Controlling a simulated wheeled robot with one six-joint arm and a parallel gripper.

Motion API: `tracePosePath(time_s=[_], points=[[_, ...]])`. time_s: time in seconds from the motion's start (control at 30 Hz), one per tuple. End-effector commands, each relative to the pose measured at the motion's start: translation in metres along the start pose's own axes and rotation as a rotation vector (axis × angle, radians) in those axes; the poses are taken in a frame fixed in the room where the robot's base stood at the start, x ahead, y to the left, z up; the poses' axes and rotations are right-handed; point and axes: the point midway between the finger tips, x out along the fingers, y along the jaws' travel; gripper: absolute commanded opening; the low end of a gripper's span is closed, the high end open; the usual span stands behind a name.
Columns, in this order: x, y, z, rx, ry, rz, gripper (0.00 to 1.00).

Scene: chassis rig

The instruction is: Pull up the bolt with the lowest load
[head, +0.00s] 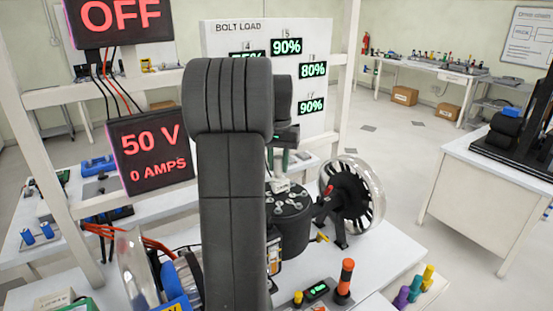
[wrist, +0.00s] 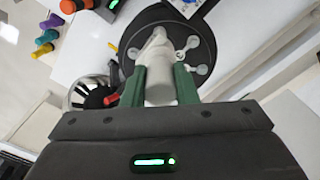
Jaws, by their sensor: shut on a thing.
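The bolt load board (head: 227,42) is partly hidden behind my arm. Its visible green readouts show 90% at the top, 80% at the right and 90% below. Another readout at the left is half covered and hard to read. The round black hub (head: 290,222) carries several pale bolts on its top and also shows in the wrist view (wrist: 190,30). My gripper (wrist: 158,82) has its two green fingers closed on a pale grey bolt (wrist: 158,65) over the hub. I cannot tell whether that bolt is still seated. In the head view, my arm hides part of the gripper.
A clear-rimmed wheel (head: 352,195) stands right of the hub. An orange-topped post (head: 346,278) and coloured knobs (head: 415,285) are at the front right. Red displays read OFF (head: 120,16) and 50 V, 0 AMPS (head: 150,152). Open floor lies to the right.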

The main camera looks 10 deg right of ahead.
Motion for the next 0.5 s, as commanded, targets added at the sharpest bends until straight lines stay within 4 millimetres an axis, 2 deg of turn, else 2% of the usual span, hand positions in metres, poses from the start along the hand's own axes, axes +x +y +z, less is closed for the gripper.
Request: tracePosePath(time_s=[0.33, 0.5], points=[[0.000, 0.000, 0.003, 0.000, 0.000, 0.000, 0.06], [0.011, 0.000, 0.003, 0.000, 0.001, 0.000, 0.06]])
